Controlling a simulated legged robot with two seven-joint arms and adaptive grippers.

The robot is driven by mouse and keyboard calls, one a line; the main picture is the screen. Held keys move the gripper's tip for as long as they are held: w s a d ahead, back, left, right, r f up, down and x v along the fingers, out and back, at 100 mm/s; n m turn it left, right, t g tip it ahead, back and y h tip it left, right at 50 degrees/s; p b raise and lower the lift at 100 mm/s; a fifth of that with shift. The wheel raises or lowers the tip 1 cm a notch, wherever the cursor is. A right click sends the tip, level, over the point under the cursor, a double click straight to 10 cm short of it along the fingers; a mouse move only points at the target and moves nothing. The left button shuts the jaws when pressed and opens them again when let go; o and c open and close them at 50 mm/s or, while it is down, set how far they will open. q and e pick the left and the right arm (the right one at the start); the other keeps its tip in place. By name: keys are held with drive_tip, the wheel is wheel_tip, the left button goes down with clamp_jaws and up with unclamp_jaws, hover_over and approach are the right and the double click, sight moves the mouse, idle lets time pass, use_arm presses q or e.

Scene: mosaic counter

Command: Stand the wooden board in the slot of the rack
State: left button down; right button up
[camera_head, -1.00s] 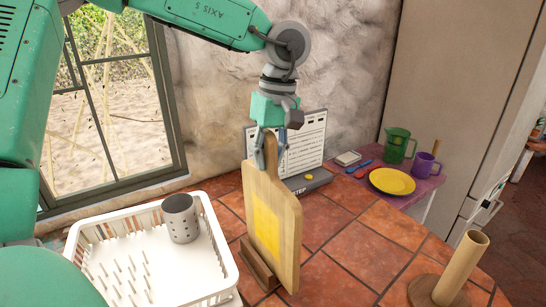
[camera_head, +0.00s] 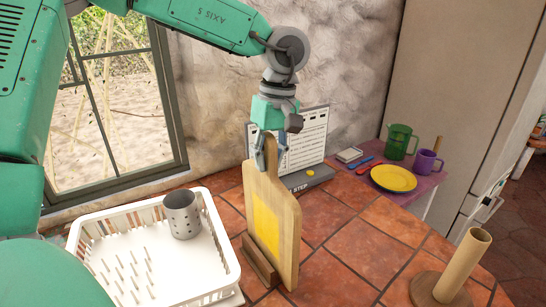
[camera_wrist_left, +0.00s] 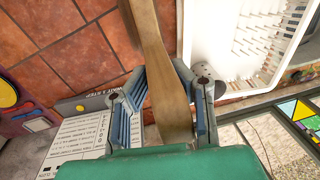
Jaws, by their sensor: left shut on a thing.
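The wooden board (camera_head: 289,225) has a yellow panel on its face and stands upright in the head view, handle up. Its lower edge is at the wooden rack (camera_head: 260,262), which stands on the tiled counter. The board hides much of the rack, so I cannot tell how deep the board sits in the slot. My left gripper (camera_head: 270,152) is above the rack, shut on the board's handle. In the left wrist view the fingers (camera_wrist_left: 168,108) lie on both sides of the handle (camera_wrist_left: 150,45). My right gripper is not in view.
A white dish rack (camera_head: 228,262) with a grey cup (camera_head: 182,215) stands left of the board. A panel with a printed sheet (camera_head: 305,140) stands behind it. A paper-roll stand (camera_head: 455,275) is at front right. A yellow plate (camera_head: 393,179) and mugs are at the back right.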

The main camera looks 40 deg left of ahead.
use_arm(q)
drive_tip(key=shift+w+a+f, duration=0.1)
drive_tip(key=shift+a+f, duration=0.1)
drive_tip(key=shift+a, duration=0.1)
drive_tip(key=shift+d+r, duration=0.1)
drive_tip(key=shift+d, duration=0.4)
drive_tip(key=c, duration=1.3)
unclamp_jaws()
drive_tip(key=shift+d, duration=0.15)
drive_tip(key=shift+c, duration=0.2)
drive_tip(key=shift+d+r, duration=0.1)
drive_tip(key=shift+d, duration=0.05)
drive_tip(key=shift+a, duration=0.2)
drive_tip(key=shift+a+r, duration=0.15)
wheel_tip(320, 180, up, 11)
drive_tip(key=w, duration=0.1)
drive_tip(key=shift+w+d+r, duration=0.15)
drive_tip(key=shift+w+d, duration=0.1)
drive_tip(key=shift+d, duration=0.15)
